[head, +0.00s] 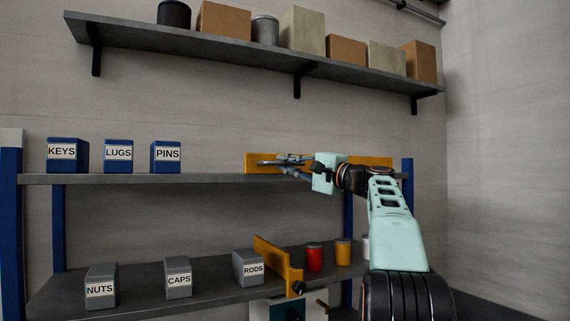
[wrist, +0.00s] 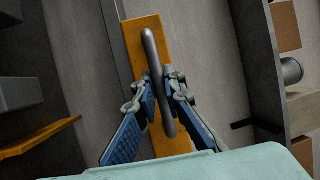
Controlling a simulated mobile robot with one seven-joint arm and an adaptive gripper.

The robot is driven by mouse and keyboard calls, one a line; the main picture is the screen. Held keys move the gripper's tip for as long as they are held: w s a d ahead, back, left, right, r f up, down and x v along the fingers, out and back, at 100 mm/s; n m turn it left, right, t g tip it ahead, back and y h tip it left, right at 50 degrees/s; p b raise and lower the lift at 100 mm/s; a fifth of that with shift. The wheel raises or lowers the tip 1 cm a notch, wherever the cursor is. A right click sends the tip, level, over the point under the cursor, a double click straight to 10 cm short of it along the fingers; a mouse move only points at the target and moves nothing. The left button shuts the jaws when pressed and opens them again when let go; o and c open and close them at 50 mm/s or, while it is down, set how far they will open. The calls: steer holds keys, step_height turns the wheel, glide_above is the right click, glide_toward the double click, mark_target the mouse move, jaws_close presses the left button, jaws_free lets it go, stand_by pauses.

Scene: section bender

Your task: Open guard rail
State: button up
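An orange guard rail (head: 376,161) runs along the right part of the upper shelf, behind my gripper; it also shows in the wrist view (wrist: 144,32). A grey bar handle (wrist: 150,45) stands on its face. My gripper (wrist: 160,84) has one finger on each side of this handle, close against it, and looks shut on it. In the head view my gripper (head: 280,161) covers part of the rail. A second orange guard rail (head: 270,256) on the lower shelf sticks out at an angle beside the RODS box.
The upper shelf (head: 215,178) carries blue KEYS, LUGS and PINS boxes at left. The lower shelf (head: 140,302) holds grey NUTS, CAPS and RODS boxes, a red can (head: 314,258) and a yellow can (head: 342,252). A wall shelf (head: 150,37) with boxes hangs above.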

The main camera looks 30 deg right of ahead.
steer(key=o, duration=0.4)
steer(key=shift+w+a, duration=0.1)
steer(key=v, duration=1.2)
steer(key=shift+f, duration=0.1)
